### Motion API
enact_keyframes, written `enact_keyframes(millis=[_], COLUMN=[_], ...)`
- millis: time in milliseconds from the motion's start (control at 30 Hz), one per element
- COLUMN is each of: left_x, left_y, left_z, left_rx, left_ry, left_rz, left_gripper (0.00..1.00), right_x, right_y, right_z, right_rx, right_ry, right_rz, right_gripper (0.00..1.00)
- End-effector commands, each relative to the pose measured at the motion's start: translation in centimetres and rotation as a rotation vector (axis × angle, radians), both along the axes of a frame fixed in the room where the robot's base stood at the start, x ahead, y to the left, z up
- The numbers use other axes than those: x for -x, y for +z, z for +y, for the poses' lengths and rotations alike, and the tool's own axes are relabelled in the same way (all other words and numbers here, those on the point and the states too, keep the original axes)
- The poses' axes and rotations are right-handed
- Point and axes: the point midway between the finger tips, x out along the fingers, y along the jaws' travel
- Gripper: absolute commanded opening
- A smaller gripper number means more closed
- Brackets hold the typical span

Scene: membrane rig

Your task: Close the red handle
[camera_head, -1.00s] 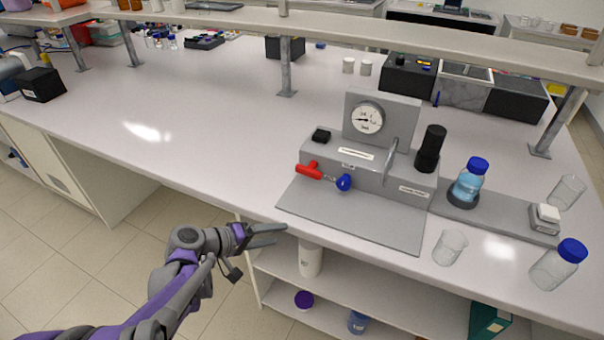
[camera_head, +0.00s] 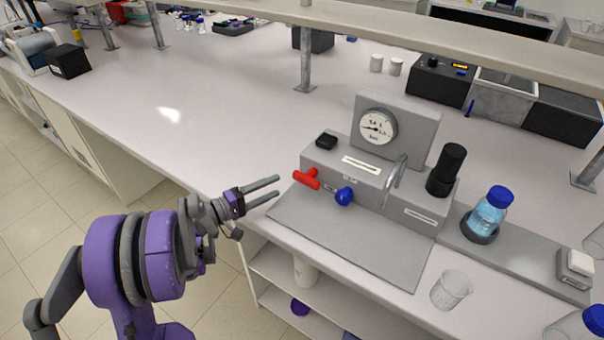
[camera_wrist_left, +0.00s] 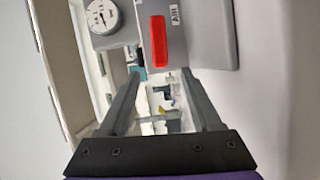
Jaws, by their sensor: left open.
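The red handle (camera_head: 307,179) sits on the front left of the grey membrane rig (camera_head: 385,208), its bar lying across the front face. In the left wrist view the red handle (camera_wrist_left: 159,41) shows as an upright red bar, just beyond the fingertips. My left gripper (camera_head: 278,187) is open and empty, a short gap to the left of the red handle, with its fingers pointing at it. In the left wrist view my left gripper (camera_wrist_left: 160,74) has its two fingers wide apart. My right gripper is not in view.
A blue handle (camera_head: 344,197) is right of the red one. A pressure gauge (camera_head: 378,126) stands behind on the rig. A beaker (camera_head: 451,289) and a blue-capped bottle (camera_head: 490,213) are to the right. The bench (camera_head: 215,120) left of the rig is clear.

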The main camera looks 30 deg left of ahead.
Motion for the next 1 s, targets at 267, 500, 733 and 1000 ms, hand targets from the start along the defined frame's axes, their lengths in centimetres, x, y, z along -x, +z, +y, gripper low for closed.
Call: enact_keyframes(millis=[267, 500, 733, 1000], left_x=[-4.9, -7.6, -8.2, -8.2], left_y=[0.0, -0.2, -0.3, -0.3], left_z=[-2.6, -3.9, -4.2, -4.2], left_rx=[0.001, 0.0, 0.0, 0.0], left_ry=[-0.005, -0.003, -0.001, -0.001], left_rz=[0.0, 0.0, 0.001, 0.001], left_gripper=[0.65, 0.65, 0.65, 0.45], right_x=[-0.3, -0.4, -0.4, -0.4], right_y=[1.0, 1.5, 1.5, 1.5], right_z=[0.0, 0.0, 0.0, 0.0], right_rx=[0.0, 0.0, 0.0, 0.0], right_ry=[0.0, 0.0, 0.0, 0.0], right_rz=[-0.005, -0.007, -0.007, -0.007], right_gripper=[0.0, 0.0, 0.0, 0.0])
